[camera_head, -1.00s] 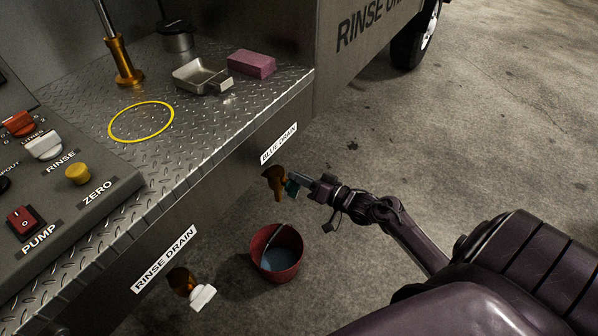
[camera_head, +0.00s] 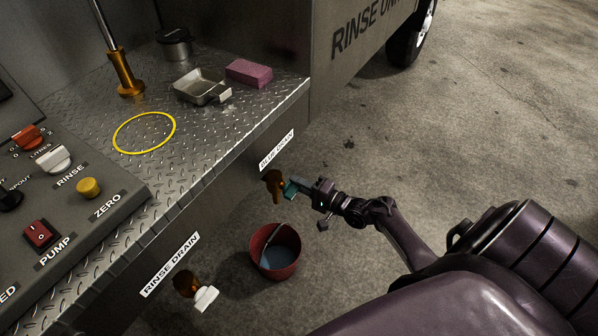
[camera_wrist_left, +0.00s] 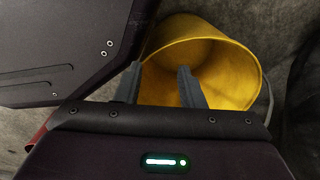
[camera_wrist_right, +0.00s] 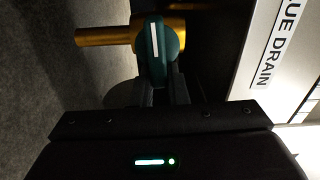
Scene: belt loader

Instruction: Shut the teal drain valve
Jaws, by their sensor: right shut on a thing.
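The teal drain valve handle (camera_head: 294,187) sits on a brass valve body (camera_head: 273,180) under the BLUE DRAIN label (camera_head: 276,150). My right gripper (camera_head: 306,190) reaches it from the right and is shut on the handle. In the right wrist view, the teal handle (camera_wrist_right: 158,65) runs up from between my fingertips (camera_wrist_right: 162,88). Its white stripe lies crosswise to the brass pipe (camera_wrist_right: 103,36). My fingers hide the handle's near end. My left gripper (camera_wrist_left: 158,85) shows only in the left wrist view, its fingers apart and empty, with a yellow bucket (camera_wrist_left: 215,45) beyond them.
A red bucket (camera_head: 291,268) with bluish contents stands on the floor below the teal valve. A white-handled valve (camera_head: 205,298) is under the RINSE DRAIN label (camera_head: 170,264). The metal deck (camera_head: 215,125) edge is above both valves. Open floor lies right.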

